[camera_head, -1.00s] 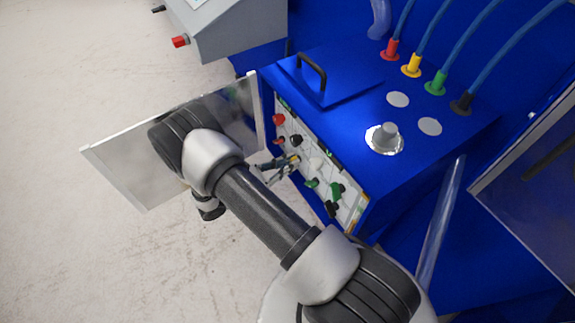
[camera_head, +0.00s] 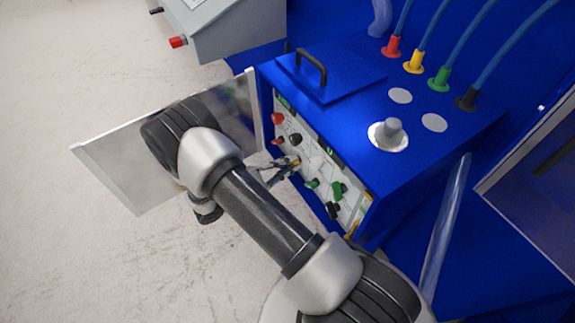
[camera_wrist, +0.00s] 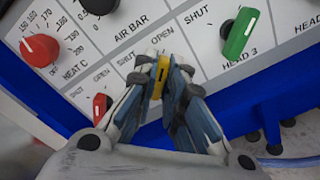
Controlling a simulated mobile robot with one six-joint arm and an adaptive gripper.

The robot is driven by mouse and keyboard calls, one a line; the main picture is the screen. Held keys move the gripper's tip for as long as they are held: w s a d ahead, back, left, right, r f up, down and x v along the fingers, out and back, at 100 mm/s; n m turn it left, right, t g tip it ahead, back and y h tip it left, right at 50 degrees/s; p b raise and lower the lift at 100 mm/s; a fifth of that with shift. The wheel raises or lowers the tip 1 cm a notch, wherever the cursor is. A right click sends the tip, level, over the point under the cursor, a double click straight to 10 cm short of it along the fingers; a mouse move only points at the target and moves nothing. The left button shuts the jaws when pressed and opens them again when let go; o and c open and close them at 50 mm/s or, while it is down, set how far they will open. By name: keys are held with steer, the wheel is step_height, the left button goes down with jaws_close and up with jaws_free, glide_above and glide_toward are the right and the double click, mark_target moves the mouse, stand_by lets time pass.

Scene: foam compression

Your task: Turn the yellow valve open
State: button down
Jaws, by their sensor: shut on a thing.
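The yellow valve (camera_wrist: 158,77) sits on the white control panel (camera_wrist: 213,62), between my gripper's fingertips in the wrist view. My gripper (camera_wrist: 160,80) is shut on it. The fingers partly hide the valve's sides and lower part. Printed OPEN and SHUT labels stand above and to the left of it. In the head view, the yellow valve (camera_head: 294,161) is small on the front panel of the blue machine (camera_head: 345,118), with my gripper (camera_head: 288,165) reaching it from the left.
A red knob (camera_wrist: 40,48) and small red valve (camera_wrist: 101,107) lie left of the yellow valve. A green valve (camera_wrist: 239,34) lies to the right and a black knob (camera_wrist: 99,4) above. An open clear door (camera_head: 120,160) stands beside my arm.

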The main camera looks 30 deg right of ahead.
stand_by(0.4)
steer(key=c, duration=1.7)
jaws_free()
steer(key=shift+o, duration=0.2)
steer(key=shift+a, duration=0.1)
steer(key=a, duration=1.1)
steer(key=shift+s+a, duration=0.25)
steer(key=shift+a, duration=0.15)
